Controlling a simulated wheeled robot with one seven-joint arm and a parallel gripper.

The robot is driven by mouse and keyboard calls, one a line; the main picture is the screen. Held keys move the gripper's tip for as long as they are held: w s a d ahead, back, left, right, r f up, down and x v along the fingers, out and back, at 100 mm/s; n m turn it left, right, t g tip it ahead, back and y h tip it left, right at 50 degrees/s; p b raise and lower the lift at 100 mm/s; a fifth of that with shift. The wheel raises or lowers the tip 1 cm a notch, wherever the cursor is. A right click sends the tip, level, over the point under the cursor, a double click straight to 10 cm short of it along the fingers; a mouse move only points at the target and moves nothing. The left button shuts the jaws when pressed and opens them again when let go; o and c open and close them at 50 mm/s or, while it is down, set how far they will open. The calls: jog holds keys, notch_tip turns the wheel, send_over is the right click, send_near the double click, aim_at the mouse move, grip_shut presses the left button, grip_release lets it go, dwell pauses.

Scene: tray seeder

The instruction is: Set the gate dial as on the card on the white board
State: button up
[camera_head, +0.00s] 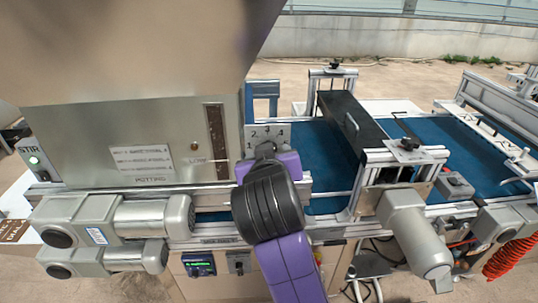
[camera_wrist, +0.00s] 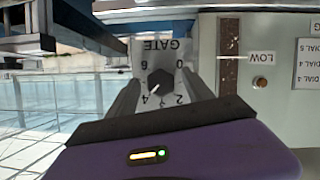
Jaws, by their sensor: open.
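The gate dial (camera_wrist: 160,82) is a dark knob on a grey plate marked GATE, upside down in the wrist view. Its white pointer mark is toward the 4, perhaps slightly toward the 3. My gripper (camera_wrist: 161,86) is open, its fingers on either side of the knob with gaps. In the head view my gripper (camera_head: 266,152) covers the knob; the number plate (camera_head: 268,132) shows above it. A white board (camera_head: 22,205) at the left edge carries a brown card (camera_head: 14,230), cut off and unreadable. A white label (camera_wrist: 309,50) in the wrist view has lines reading DIAL, with partly cut-off numbers.
The grey hopper (camera_head: 135,135) stands left of the dial, with a LOW mark and a sight slot (camera_head: 216,142). Motors (camera_head: 150,215) jut out below it. A blue belt (camera_head: 325,160) with metal frames runs to the right. A lit display (camera_head: 199,265) sits low in front.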

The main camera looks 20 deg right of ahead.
jog(key=v, duration=0.7)
jog(key=shift+s+b, duration=0.15)
jog(key=shift+b, duration=0.2)
jog(key=shift+r, duration=0.15)
jog(key=w+a+r+n+t+y, duration=0.2)
jog(key=a+r+n+t+y, duration=0.15)
jog(key=r+t, duration=0.2)
jog(key=s+d+f+g, duration=0.1)
jog(key=s+d+f, duration=0.1)
jog(key=s+f, duration=0.6)
jog(key=s+d+f+m+g+y, duration=0.1)
jog(key=s+f, duration=0.7)
jog(key=s, duration=1)
jog(key=s+d+f+g+y, duration=0.1)
jog(key=s+d+f, duration=0.2)
jog(key=s+f, duration=0.6)
jog(key=s, duration=0.3)
jog(key=shift+s+d, duration=0.2)
jog(key=shift+s, duration=0.2)
